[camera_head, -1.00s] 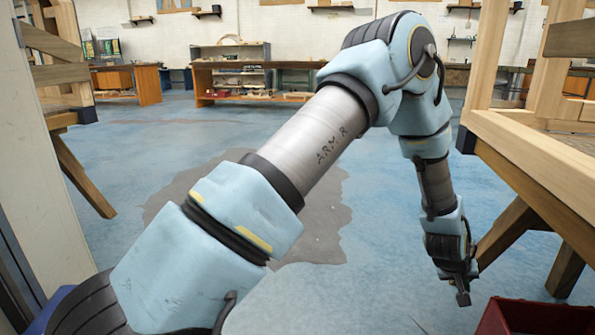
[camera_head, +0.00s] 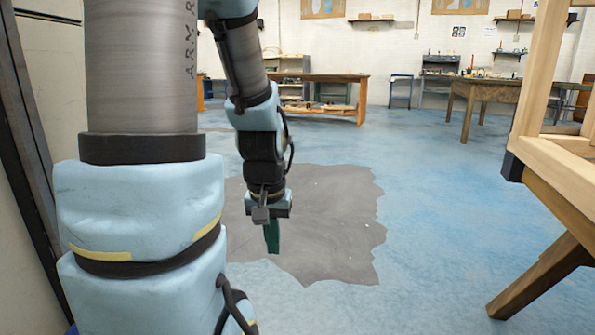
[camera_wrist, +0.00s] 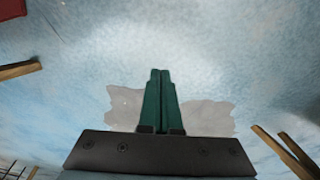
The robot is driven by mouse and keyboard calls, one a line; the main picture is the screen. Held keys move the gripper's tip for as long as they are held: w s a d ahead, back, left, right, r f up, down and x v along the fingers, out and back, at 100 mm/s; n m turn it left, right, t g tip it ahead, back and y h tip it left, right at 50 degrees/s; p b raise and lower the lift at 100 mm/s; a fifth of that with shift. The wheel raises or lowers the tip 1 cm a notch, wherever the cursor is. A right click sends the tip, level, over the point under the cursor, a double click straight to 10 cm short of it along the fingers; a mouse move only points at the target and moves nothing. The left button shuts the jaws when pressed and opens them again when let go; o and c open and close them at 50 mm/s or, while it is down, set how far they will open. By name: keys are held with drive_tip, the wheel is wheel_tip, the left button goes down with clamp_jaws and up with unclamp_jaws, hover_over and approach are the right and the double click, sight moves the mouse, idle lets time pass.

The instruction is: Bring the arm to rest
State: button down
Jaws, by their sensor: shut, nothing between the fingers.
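My arm runs up the left side of the head view, and its end hangs downward with my gripper (camera_head: 272,240) over the floor. The gripper's green fingers are together with nothing between them. In the wrist view the gripper (camera_wrist: 160,85) points at the blue floor (camera_wrist: 230,65), its two fingers side by side and touching. The fingers are clear of any object.
A grey bare patch (camera_head: 335,225) marks the blue floor behind the gripper. A wooden frame on trestle legs (camera_head: 550,265) stands at the right. Workbenches (camera_head: 340,80) line the far wall. A red object (camera_wrist: 12,8) shows at the wrist view's top-left corner. The middle floor is clear.

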wheel_tip(320, 180, up, 39)
drive_tip(key=s+a+p, duration=0.1)
drive_tip(key=p, duration=3.7)
drive_tip(key=shift+s+a+f, duration=0.2)
drive_tip(key=shift+s+a, duration=0.05)
drive_tip(key=shift+a, duration=0.15)
